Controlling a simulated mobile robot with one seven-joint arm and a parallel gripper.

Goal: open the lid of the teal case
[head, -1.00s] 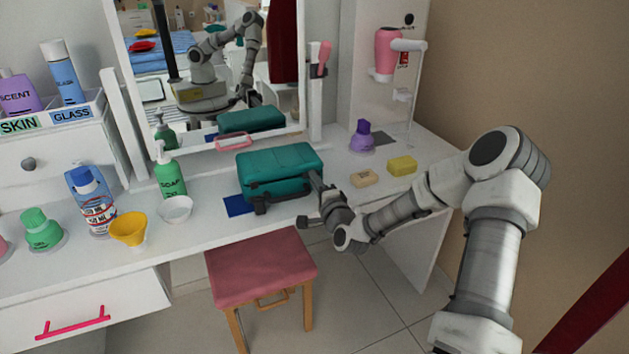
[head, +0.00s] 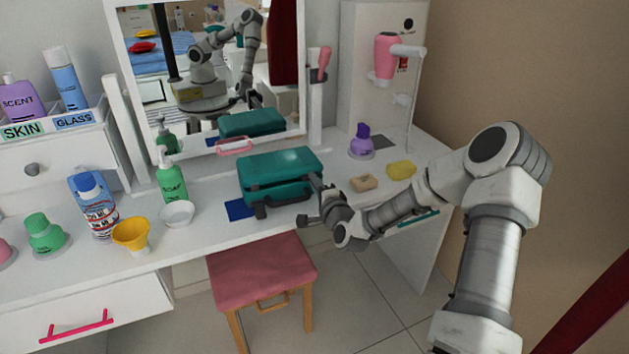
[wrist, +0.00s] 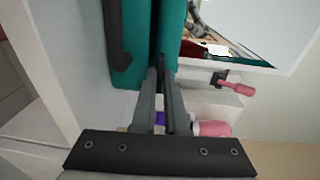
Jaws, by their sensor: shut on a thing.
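The teal case (head: 275,166) lies on the white dressing table in front of the mirror, with dark latches and a dark handle on its front. It also shows in the wrist view (wrist: 172,40), where a dark seam runs between its lid and lower half. My gripper (head: 314,184) is at the case's right front corner. In the wrist view, my gripper's fingers (wrist: 163,75) are close together, with their tips at the lid's edge by the seam. They are shut on the lid; the exact contact is hard to see.
A blue mat (head: 238,209) shows beside the case. A green soap bottle (head: 171,184) and white dish (head: 178,213) stand to the left. A beige block (head: 364,183), yellow sponge (head: 401,170) and purple bottle (head: 361,142) are to the right. A pink stool (head: 262,268) stands in front.

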